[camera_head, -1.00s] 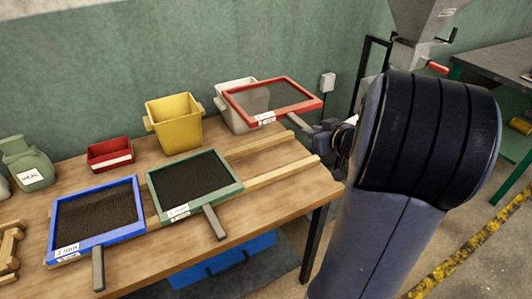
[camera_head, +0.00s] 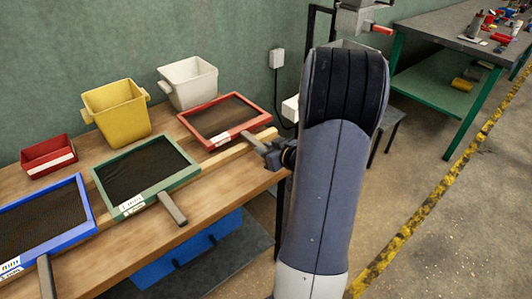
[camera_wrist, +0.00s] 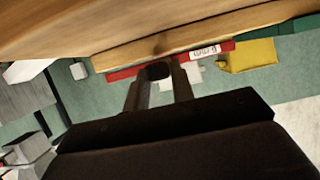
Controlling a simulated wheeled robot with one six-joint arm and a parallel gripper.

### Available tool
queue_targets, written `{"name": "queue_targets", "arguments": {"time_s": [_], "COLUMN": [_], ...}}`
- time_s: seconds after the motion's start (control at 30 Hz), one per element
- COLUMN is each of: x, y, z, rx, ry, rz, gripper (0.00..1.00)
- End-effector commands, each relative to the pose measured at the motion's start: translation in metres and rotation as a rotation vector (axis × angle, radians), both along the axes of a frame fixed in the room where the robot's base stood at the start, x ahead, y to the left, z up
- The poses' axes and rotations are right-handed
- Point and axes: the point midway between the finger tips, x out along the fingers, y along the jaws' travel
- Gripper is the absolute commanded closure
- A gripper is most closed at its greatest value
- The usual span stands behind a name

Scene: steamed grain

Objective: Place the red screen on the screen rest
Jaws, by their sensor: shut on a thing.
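The red screen (camera_head: 225,120), a red frame with dark mesh, lies about level over the right end of the wooden rails of the screen rest (camera_head: 230,157), to the right of the green screen. It looks down on or very close above the rails; I cannot tell if it touches. My gripper (camera_head: 266,149) is shut on its handle at the front right of the frame. In the wrist view, my fingers (camera_wrist: 160,88) close on the handle, and the red edge (camera_wrist: 125,72) runs along a wooden rail (camera_wrist: 190,38).
The green screen (camera_head: 145,171) and blue screen (camera_head: 40,225) lie on the same rails. A yellow tub (camera_head: 117,108), a white tub (camera_head: 188,82) and a red tray (camera_head: 48,155) stand behind. A blue bin (camera_head: 188,250) is below the table.

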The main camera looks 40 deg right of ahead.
Motion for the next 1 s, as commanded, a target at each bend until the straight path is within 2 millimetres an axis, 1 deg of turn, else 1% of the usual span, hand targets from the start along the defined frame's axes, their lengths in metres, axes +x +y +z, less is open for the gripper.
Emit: {"name": "queue_targets", "arguments": {"time_s": [0.07, 0.3, 0.43, 0.47, 0.6, 0.7, 0.9, 1.0], "x": [0.0005, 0.0006, 0.0006, 0.0001, 0.0002, 0.0002, 0.0002, 0.0002], "y": [-0.0003, -0.0003, -0.0002, -0.0001, -0.0001, -0.0001, -0.0001, -0.0002], "z": [-0.0040, -0.0033, -0.0075, -0.0075, -0.0072, -0.0071, -0.0069, -0.0030], "rx": [0.000, -0.001, -0.001, 0.000, 0.000, 0.000, 0.000, -0.001], "ry": [-0.005, -0.006, -0.005, -0.002, -0.002, -0.002, -0.002, -0.002], "rz": [-0.001, -0.001, 0.000, 0.000, 0.000, 0.000, 0.000, -0.001], "gripper": [1.00, 1.00, 1.00, 0.74, 0.63, 0.55, 0.55, 0.55]}}
